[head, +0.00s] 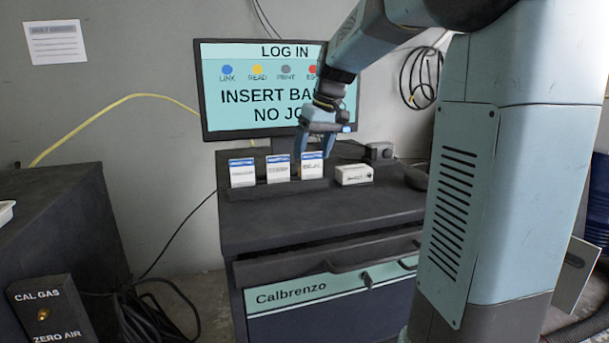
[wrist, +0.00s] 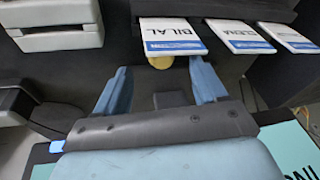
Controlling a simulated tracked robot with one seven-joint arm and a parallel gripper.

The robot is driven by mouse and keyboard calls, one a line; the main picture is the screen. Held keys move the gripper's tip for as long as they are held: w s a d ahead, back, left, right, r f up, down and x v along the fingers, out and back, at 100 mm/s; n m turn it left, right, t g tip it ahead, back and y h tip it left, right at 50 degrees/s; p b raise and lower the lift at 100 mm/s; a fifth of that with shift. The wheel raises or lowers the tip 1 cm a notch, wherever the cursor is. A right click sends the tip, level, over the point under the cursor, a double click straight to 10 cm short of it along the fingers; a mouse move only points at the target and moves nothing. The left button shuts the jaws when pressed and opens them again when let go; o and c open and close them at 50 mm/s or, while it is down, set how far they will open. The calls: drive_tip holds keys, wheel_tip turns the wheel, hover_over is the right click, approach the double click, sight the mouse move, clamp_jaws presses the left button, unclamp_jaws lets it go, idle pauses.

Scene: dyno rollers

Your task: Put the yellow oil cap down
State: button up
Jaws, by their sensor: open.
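The yellow oil cap (wrist: 160,62) shows in the wrist view as a small round yellow piece at the edge of the card marked BILAL (wrist: 172,35). Part of it is hidden there, and I cannot tell whether it touches the card. My gripper (head: 314,154) is open, above the cabinet top at the rightmost of three cards. In the wrist view its two blue fingers stand apart, one on each side of the cap, with gaps to it. In the head view I cannot make out the cap clearly.
The cards stand in a dark holder (head: 262,190) on the dark cabinet (head: 350,205). A white box (head: 353,175) is close on the right, with a small dark box (head: 379,152) behind. The monitor (head: 225,110) stands behind. The cabinet top's front strip is clear.

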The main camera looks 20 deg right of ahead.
drive_tip(key=shift+x, duration=2.85)
drive_tip(key=shift+r, duration=0.1)
drive_tip(key=c, duration=1.2)
drive_tip(key=shift+o, duration=0.2)
